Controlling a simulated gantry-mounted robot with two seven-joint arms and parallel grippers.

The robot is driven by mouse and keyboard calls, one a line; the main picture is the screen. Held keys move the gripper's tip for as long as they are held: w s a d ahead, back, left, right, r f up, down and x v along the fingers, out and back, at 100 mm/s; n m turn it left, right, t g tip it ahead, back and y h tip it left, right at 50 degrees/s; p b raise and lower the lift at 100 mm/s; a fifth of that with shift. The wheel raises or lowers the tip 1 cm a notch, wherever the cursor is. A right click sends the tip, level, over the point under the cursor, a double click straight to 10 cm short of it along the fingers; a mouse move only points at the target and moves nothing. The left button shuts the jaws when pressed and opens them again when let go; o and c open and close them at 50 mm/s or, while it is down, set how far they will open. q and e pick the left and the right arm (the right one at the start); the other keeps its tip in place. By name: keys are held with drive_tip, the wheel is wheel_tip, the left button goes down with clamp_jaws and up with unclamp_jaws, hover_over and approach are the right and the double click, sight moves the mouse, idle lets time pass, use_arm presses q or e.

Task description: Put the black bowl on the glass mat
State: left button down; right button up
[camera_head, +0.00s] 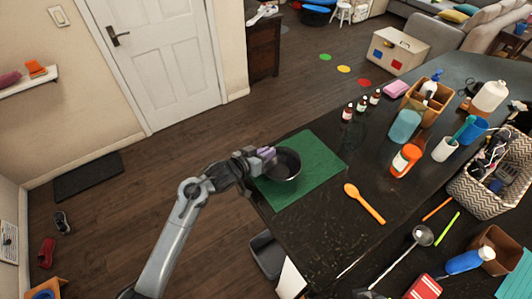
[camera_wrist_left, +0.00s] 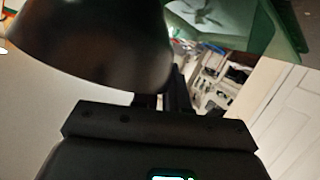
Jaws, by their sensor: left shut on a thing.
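The black bowl (camera_head: 286,165) appears over the left part of the green mat (camera_head: 318,166) in the head view, with its opening facing up. I cannot tell whether its base touches the mat. My left gripper (camera_head: 268,157) is shut on the bowl's left rim. In the left wrist view the dark outer side of the bowl (camera_wrist_left: 95,45) fills the upper left, and the green mat (camera_wrist_left: 232,25) shows at the top right. The fingertips are mostly hidden there. My right gripper is not in view.
An orange spoon (camera_head: 364,203) lies right of the mat. Several small brown bottles (camera_head: 361,105) stand behind it. An orange-labelled bottle (camera_head: 405,160), a wooden caddy (camera_head: 427,108) and a patterned basket (camera_head: 490,180) are farther right. A ladle (camera_head: 420,237) lies at the front right.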

use_arm(q)
drive_tip(key=c, duration=1.1)
unclamp_jaws()
drive_tip(key=shift+f, duration=0.1)
drive_tip(key=shift+c, duration=0.2)
drive_tip(key=shift+s+a+r, duration=0.3)
drive_tip(key=shift+s+r, duration=0.05)
drive_tip(key=shift+s, duration=0.05)
drive_tip(key=v, duration=1.1)
drive_tip(key=s+a+f+n+g+y, duration=0.1)
drive_tip(key=s+a+f+y, duration=0.3)
drive_tip(key=s, duration=0.3)
drive_tip(key=s+a+f+n+g+y, duration=0.1)
drive_tip(key=s+a+f+y, duration=0.25)
drive_tip(key=s+f, duration=0.3)
drive_tip(key=s+a+f+g, duration=0.1)
drive_tip(key=s+a+g, duration=0.1)
drive_tip(key=s, duration=0.7)
drive_tip(key=s+a+f+n+g+y, duration=0.1)
drive_tip(key=s+a, duration=0.3)
drive_tip(key=s, duration=0.5)
drive_tip(key=shift+s+f+g, duration=0.2)
drive_tip(key=shift+g, duration=0.7)
